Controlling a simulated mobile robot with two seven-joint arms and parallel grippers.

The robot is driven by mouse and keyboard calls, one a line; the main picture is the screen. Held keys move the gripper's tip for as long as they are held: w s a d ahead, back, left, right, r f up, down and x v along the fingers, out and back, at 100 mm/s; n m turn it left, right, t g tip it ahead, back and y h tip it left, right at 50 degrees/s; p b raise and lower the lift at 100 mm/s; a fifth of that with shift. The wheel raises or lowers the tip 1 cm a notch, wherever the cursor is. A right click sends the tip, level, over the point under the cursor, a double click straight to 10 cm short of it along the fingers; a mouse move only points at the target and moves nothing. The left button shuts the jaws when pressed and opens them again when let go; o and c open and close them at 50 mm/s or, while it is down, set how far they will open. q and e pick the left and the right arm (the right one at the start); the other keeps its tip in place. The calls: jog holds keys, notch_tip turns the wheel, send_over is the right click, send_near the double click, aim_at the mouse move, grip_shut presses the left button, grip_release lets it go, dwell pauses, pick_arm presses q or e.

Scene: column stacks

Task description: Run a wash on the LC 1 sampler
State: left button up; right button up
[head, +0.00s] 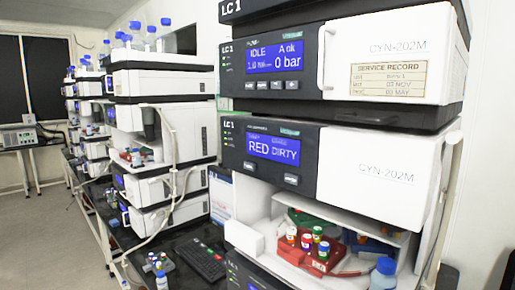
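The LC 1 stack stands close on the right. Its upper module (390,60) has a blue screen (274,58) reading "IDLE", "A ok" and "0 bar", with a row of small buttons below it. The LC 1 sampler (370,175) is under it, and its screen (272,149) reads "RED DIRTY". Two buttons sit under that screen, a left one (249,166) and a right one (291,180); their labels are too small to read. In the open bay below, a red rack (318,262) holds several capped vials. Neither of my grippers is in view.
A blue-capped bottle (384,273) stands at the bay's front right. A black keyboard (202,259) lies on the dark bench left of the stack, near a group of small vials (158,262). More instrument stacks (165,85) line the bench. The floor (45,240) at left is clear.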

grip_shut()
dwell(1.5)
